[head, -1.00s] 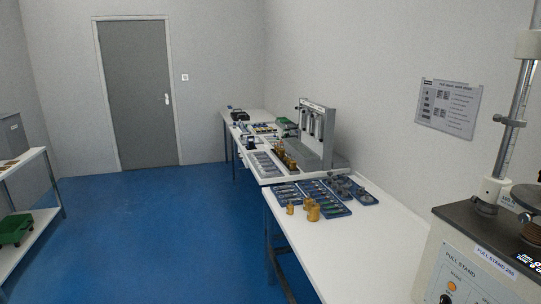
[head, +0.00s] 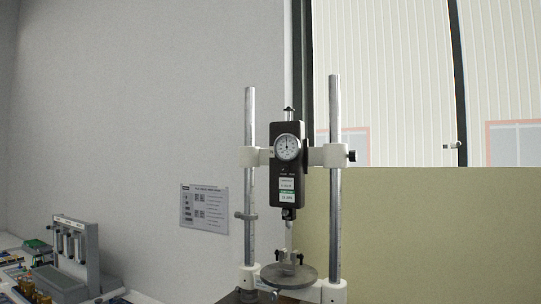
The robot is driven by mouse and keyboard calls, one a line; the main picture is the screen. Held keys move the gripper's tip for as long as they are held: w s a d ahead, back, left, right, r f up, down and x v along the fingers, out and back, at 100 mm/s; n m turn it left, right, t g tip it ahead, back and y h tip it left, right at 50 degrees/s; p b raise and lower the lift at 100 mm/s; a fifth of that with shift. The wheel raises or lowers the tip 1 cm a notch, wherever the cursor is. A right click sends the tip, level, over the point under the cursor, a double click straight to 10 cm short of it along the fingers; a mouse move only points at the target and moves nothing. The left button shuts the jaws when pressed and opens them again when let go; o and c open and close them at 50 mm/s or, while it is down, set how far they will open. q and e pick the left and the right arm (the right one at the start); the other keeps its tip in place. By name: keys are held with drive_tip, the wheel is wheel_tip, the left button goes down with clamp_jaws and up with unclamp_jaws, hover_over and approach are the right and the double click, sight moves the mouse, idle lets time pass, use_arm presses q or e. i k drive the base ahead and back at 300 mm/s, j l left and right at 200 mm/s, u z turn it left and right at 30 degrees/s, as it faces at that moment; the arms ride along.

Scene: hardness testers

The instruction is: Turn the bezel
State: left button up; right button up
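A black force gauge (head: 287,167) hangs upright between the two steel columns of the pull stand, held by white clamps. Its round white dial with the bezel (head: 288,148) around it faces me near the top of the gauge. The dial has a dark needle, but its marks are too small to read. Below the gauge, a rod reaches down toward a round grey plate (head: 288,275) with small fixtures on it. Neither of my grippers shows in the head view.
The left column (head: 250,180) and right column (head: 335,190) flank the gauge, with a black knob (head: 352,156) at right. A notice sheet (head: 204,208) is on the wall. A grey rack (head: 75,250) stands on a bench at lower left. A window is behind right.

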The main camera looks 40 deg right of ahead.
sight(293, 143)
drive_tip(key=z, duration=1.5)
